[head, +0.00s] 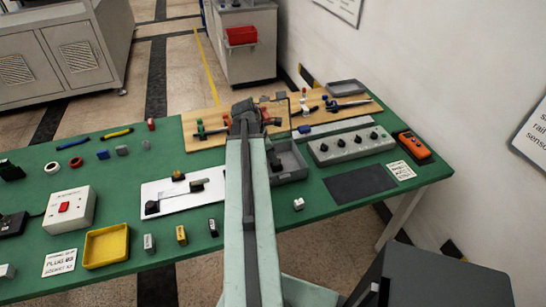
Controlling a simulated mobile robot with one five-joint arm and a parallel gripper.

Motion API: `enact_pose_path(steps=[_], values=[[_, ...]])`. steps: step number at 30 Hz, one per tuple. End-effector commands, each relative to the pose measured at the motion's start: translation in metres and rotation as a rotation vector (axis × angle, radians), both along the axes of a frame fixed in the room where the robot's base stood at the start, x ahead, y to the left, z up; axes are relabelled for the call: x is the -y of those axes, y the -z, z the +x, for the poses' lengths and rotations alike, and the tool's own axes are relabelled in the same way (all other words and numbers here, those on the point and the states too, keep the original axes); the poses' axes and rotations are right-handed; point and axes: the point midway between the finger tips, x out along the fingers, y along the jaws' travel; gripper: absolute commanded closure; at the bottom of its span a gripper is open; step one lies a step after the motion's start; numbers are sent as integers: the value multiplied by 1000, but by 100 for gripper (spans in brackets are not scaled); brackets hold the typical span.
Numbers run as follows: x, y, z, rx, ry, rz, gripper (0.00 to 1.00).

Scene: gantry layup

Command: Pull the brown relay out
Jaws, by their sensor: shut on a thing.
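My gripper (247,112) is over the wooden board (205,140) at the back of the green table, seen from behind along my arm. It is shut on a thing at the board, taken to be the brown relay. The gripper and arm hide the fingertips and nearly all of the held thing. I cannot make out the brown relay apart from the gripper, nor whether it is still seated. A green-and-red part (201,130) stands on the board left of the gripper. A thin dark frame (290,108) stands to its right.
A grey tray (290,165) and a grey box with several knobs (350,147) lie right of my arm. A white plate with a lever (185,195) is on the left. A yellow tray (106,246) stands near the front. A dark mat (360,184) is bare.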

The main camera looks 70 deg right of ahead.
Motion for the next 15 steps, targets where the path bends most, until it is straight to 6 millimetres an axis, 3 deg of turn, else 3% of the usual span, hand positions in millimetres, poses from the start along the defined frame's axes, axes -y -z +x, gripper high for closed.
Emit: enact_pose_path(steps=[15], values=[[0,-17,0,-1,-1,0,100]])
